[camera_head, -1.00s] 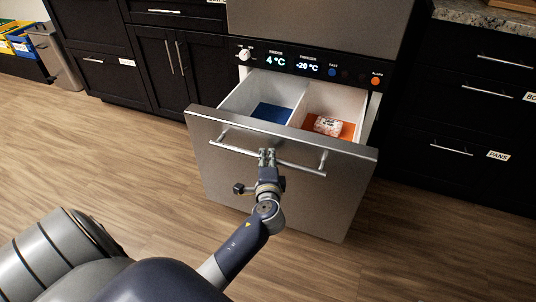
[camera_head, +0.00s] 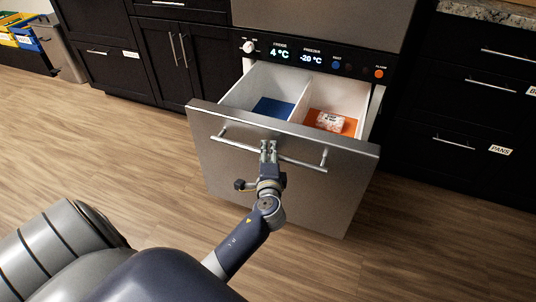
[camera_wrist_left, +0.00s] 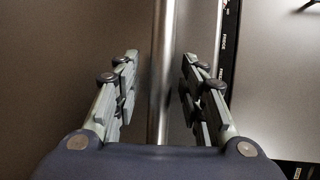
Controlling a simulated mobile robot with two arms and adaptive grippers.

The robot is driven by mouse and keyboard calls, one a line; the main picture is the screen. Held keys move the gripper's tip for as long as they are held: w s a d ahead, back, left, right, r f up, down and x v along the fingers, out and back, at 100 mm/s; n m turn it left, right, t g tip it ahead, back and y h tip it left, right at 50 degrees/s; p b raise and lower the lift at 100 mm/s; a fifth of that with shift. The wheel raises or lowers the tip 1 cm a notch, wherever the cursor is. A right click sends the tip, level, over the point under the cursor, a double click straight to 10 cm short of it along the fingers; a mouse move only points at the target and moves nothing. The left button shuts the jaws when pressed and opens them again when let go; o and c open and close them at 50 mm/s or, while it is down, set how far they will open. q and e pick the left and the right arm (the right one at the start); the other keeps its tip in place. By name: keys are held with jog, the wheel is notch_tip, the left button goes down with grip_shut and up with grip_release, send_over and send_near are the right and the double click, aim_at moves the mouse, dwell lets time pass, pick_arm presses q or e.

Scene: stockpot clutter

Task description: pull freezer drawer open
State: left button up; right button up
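The freezer drawer (camera_head: 215,160) stands pulled out from the steel appliance, and its inside shows. A long steel bar handle (camera_head: 300,163) runs across its front; it also shows in the left wrist view (camera_wrist_left: 163,50). My left gripper (camera_head: 268,150) is at the middle of the handle. In the left wrist view its fingers (camera_wrist_left: 160,65) stand apart, one on each side of the bar, with a visible gap on the left side. Contact on the right side is hard to tell. My right gripper is in neither view.
The drawer holds a blue-bottomed section (camera_head: 272,108), and an orange-bottomed section with a small package (camera_head: 330,121). A control panel (camera_head: 315,58) is above. Dark cabinets (camera_head: 470,120) flank the appliance. Wood floor (camera_head: 110,160) is clear at left and right.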

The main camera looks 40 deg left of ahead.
pick_arm(q)
jog(key=v, duration=1.2)
dwell(0.3)
